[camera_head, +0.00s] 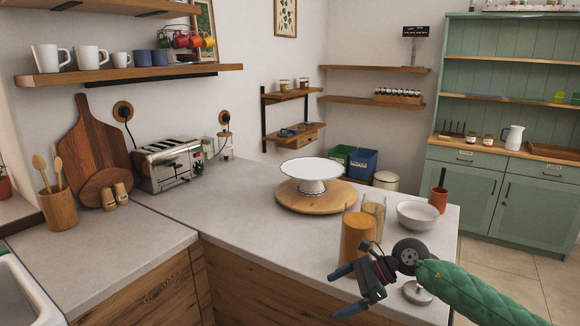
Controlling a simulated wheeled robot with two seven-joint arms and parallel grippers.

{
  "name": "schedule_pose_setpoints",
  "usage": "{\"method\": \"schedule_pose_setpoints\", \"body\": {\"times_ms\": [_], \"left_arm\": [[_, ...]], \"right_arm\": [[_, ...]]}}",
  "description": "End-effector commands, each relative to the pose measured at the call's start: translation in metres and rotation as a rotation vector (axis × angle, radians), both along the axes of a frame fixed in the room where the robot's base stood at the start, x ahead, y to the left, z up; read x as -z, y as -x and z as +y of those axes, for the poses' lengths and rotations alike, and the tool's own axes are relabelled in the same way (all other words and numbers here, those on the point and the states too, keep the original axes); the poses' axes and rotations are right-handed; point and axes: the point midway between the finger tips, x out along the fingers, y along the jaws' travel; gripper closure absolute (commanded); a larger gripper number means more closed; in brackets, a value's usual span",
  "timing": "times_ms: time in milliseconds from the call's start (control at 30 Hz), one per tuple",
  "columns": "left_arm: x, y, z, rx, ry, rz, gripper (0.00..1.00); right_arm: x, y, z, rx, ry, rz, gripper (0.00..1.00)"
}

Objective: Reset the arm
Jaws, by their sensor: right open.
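My right arm, in a green sleeve, comes in from the lower right of the head view. My right gripper (346,291) points left, with its two dark blue fingers apart and nothing between them. It shows in front of the near right part of the grey counter (262,262), just below an orange-filled jar (358,240). I cannot tell the exact gap between gripper and counter. My left arm and left gripper are out of view.
Near the gripper are a clear glass jar (374,208), a white bowl (418,216) and a red cup (438,199). A white cake stand (311,173) stands on a round wooden board (290,199). A toaster (168,163) is at left. The counter's front middle is clear.

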Motion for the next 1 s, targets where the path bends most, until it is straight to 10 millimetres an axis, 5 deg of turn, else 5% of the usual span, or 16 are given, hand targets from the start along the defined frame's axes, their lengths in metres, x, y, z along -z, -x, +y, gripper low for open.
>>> {"method": "schedule_pose_setpoints", "body": {"times_ms": [200,433,600,767,1000], "left_arm": [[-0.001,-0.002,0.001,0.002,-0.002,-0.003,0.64],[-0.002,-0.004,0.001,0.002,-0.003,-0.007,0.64],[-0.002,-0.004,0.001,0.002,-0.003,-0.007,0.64],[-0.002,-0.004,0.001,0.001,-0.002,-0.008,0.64],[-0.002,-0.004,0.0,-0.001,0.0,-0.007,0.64]], "right_arm": [[-0.014,0.015,0.064,0.168,-0.42,0.202,0.0],[-0.03,0.012,0.086,0.403,-0.831,0.476,0.0],[-0.024,0.002,0.076,0.612,-1.108,0.71,0.0],[0.002,-0.006,0.054,0.836,-1.346,0.944,0.0],[0.079,0.0,0.009,1.227,-1.651,1.304,0.0]]}}
